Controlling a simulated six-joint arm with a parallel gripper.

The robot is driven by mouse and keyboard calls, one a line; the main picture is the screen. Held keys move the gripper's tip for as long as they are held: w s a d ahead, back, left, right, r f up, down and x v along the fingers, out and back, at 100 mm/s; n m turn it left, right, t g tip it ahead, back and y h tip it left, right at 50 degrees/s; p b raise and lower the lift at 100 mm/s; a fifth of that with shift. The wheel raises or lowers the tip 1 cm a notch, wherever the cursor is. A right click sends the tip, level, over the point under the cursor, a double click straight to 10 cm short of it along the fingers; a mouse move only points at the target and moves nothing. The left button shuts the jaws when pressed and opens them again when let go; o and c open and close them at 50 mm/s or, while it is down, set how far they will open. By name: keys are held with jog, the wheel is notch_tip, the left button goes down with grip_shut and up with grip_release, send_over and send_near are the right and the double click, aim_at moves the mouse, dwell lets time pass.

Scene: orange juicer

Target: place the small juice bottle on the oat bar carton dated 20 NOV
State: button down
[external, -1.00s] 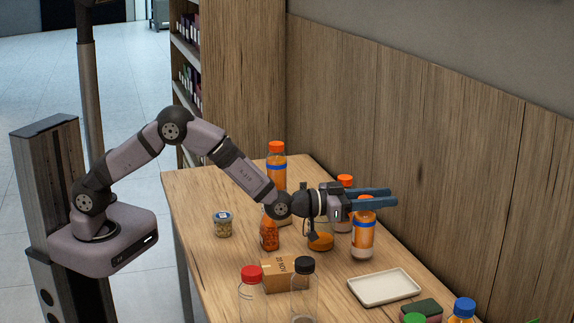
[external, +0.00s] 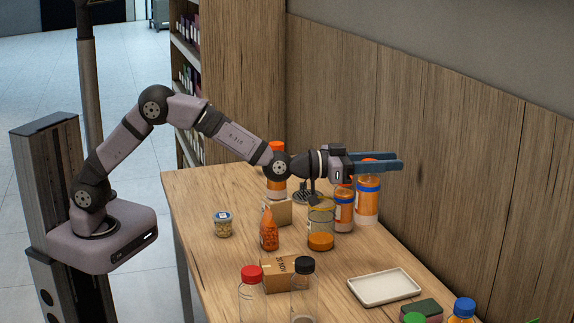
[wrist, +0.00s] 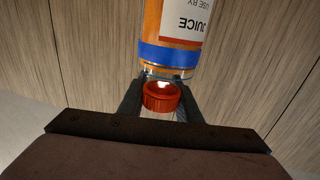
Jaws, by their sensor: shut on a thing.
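My gripper (external: 388,164) is shut on a juice bottle (external: 367,203) with an orange cap and a blue band. The bottle hangs upright below the fingers, near the wooden wall. The brown carton (external: 280,276) with print that reads 20 NOV lies on the table, well to the left of and nearer than my gripper. Its top looks bare; a black-capped bottle partly covers its right end.
Another orange-capped bottle (external: 344,212) stands beside the held one. A glass of juice (external: 320,238), an orange bottle (external: 268,234), another carton (external: 279,211) and a jar (external: 222,224) stand nearby. Clear bottles (external: 252,299) (external: 304,290) stand in front of the dated carton. A white tray (external: 383,297) is at right.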

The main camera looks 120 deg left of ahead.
jog(key=d+r+m+t+h+p, duration=0.25)
jog(key=d+r+p, duration=0.55)
jog(key=d+r, duration=0.4)
jog(key=shift+s+d+f+n+g+p, duration=0.4)
jog(key=shift+s+d+f, duration=1.2)
jog(key=shift+s, duration=1.9)
jog(key=shift+s+d+f+n+g+p, duration=0.3)
jog(key=shift+s+d+f+p, duration=0.3)
jog(key=shift+s+f, duration=2.3)
notch_tip(320, 180, down, 9)
jog(key=s, duration=0.1)
jog(key=shift+y, duration=0.45)
